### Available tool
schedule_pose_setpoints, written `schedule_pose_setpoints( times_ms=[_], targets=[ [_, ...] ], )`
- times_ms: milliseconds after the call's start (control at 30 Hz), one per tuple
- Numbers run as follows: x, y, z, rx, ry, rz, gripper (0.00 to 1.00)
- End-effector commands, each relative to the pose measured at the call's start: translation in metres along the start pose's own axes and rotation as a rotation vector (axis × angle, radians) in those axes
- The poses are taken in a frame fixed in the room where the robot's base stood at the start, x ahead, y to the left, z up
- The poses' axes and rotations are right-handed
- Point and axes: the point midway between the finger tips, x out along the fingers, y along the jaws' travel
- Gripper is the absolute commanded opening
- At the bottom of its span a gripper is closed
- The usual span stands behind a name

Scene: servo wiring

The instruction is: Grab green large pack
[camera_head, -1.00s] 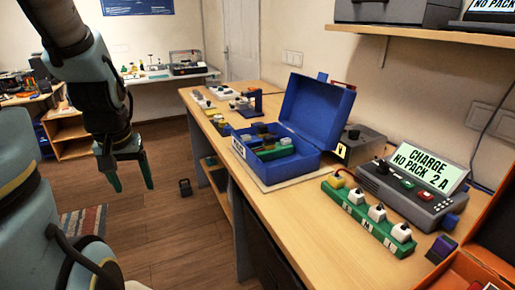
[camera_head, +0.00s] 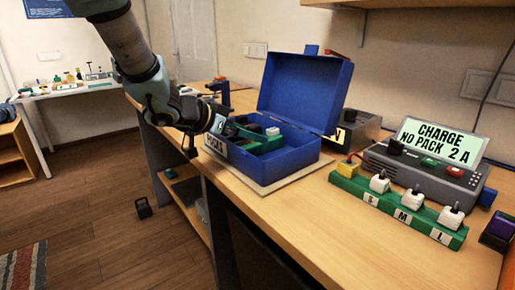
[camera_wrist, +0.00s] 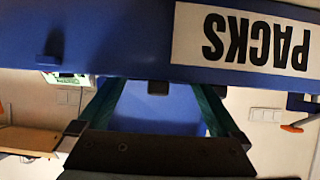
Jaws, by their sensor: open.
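The blue box (camera_head: 290,158) with a PACKS label stands open on the bench, its lid raised at the back. Green packs (camera_head: 264,144) lie inside it among other packs; I cannot tell which is the large one. My gripper (camera_head: 218,125) is at the box's left front side in the head view, covering part of the label and of the interior. In the wrist view, my gripper (camera_wrist: 158,85) has its two green fingers spread apart with nothing between them. The box's front with the PACKS label (camera_wrist: 242,40) fills the top of that view, upside down. No pack shows there.
A green strip (camera_head: 395,208) with white plugs marked S, M and L lies right of the box. Behind it a charger (camera_head: 425,176) reads "CHARGE NO PACK 2 A". The box lid (camera_head: 305,90) stands upright. Bench top in front of the strip is clear.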

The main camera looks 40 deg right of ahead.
Motion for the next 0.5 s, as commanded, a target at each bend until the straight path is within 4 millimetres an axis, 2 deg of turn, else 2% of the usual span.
schedule_pose_setpoints(
  times_ms=[33, 267, 500],
  targets=[
    [0.007, 0.001, 0.0, 0.001, 0.0, 0.002, 1.0],
    [0.023, 0.0, -0.001, 0.001, 0.0, 0.0, 1.0],
    [0.058, 0.0, -0.003, 0.001, -0.002, -0.001, 1.0]
  ],
)
